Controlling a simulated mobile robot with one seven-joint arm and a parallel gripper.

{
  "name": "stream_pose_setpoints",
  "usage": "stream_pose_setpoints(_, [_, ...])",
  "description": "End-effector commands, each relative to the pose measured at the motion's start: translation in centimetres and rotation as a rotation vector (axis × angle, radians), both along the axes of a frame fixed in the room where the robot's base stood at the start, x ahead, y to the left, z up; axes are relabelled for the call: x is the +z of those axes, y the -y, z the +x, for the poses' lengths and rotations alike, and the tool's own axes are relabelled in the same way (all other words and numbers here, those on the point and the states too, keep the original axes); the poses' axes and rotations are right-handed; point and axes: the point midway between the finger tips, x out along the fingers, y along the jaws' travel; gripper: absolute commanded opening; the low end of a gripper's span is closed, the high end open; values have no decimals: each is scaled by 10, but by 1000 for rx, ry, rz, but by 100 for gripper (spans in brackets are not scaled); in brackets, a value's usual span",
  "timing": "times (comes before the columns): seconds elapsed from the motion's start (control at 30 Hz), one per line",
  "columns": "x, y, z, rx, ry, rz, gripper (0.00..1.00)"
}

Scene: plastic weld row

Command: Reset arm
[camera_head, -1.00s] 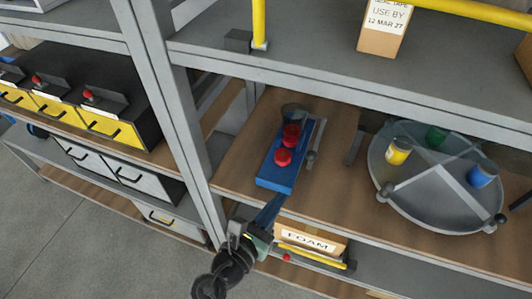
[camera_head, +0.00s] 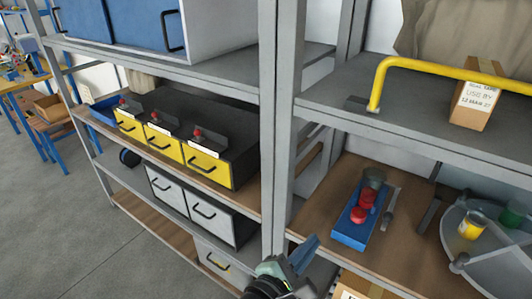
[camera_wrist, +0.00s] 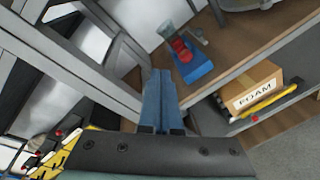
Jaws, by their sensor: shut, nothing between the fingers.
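My gripper (camera_head: 304,252) shows at the bottom of the head view, in front of the shelf upright. Its blue fingers are together with nothing between them. In the wrist view the shut blue fingers (camera_wrist: 159,98) point up the middle of the picture, apart from the shelf. Right of it in the head view, a blue tray (camera_head: 347,235) with red knob-like items (camera_head: 361,212) and a grey cup (camera_head: 375,178) stands on the wooden shelf. The tray also shows in the wrist view (camera_wrist: 196,70).
A grey metal upright (camera_head: 283,130) stands between two shelf bays. Yellow-fronted drawers (camera_head: 205,164) and white drawers (camera_head: 207,215) fill the left bay. A round turntable (camera_head: 458,243) with jars is at right. A FOAM box (camera_wrist: 252,90) sits on a lower shelf. Open floor lies at left.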

Motion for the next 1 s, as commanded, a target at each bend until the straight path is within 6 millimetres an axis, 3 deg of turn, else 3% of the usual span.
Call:
stream_pose_setpoints(0.03, [27, -3, 10, 9, 108, 110, 0])
stream_pose_setpoints(0.17, [101, -16, 29, 63, 408, 452, 0])
stream_pose_setpoints(0.3, [204, -32, 33, 195, 758, 886, 0])
stream_pose_setpoints(0.47, [323, -50, 4, 433, 1071, 1372, 0])
stream_pose_setpoints(0.6, [406, -64, -41, 688, 1218, 1741, 0])
stream_pose_setpoints(0.7, [446, -73, -73, 850, 1247, 1938, 0])
stream_pose_setpoints(0.8, [470, -78, -97, 964, 1244, 2066, 0])
stream_pose_setpoints(1.0, [482, -82, -111, 1035, 1231, 2148, 0])
